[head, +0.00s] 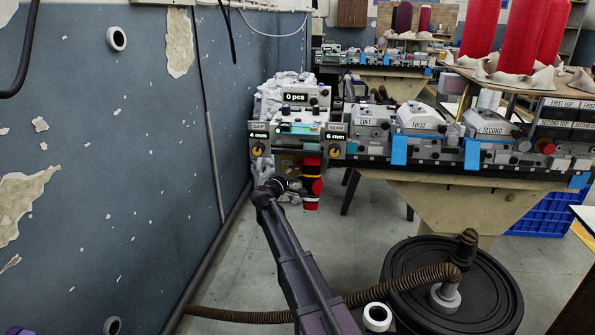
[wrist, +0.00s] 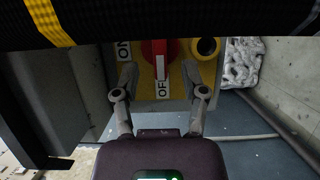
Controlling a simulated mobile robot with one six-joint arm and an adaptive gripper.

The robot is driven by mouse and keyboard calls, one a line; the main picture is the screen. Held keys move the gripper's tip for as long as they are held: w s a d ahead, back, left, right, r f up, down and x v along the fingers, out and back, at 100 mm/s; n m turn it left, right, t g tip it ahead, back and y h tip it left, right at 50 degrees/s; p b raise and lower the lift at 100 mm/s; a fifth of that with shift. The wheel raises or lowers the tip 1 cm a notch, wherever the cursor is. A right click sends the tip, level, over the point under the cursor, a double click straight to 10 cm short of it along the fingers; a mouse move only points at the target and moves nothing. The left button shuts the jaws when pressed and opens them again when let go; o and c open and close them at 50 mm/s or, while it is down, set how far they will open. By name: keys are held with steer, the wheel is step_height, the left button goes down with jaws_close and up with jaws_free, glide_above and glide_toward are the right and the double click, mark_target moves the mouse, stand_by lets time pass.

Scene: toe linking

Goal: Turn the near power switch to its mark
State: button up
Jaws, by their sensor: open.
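The power switch (wrist: 160,50) is a red rotary knob with a white stripe, set on a yellow plate (wrist: 178,82) in the wrist view. Its stripe points down the picture at the OFF label (wrist: 162,89). The ON label (wrist: 123,51) is to the left of the knob, partly cut off. My gripper (wrist: 160,74) is open and empty, with one finger on each side of the knob's lower end; I cannot tell whether they touch the plate. In the head view my gripper (head: 283,184) is below the left end of the machine table. I cannot make out the switch there.
A black band with a yellow stripe (wrist: 150,22) crosses close above the knob and hides its top. A dark round part with a yellow rim (wrist: 205,47) is right of the knob. The blue wall (head: 120,180) is at left; a ribbed hose (head: 380,290) lies across the floor.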

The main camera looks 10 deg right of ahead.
mark_target(299, 169)
steer(key=shift+x, duration=1.65)
jaws_close()
steer(key=shift+a, duration=0.15)
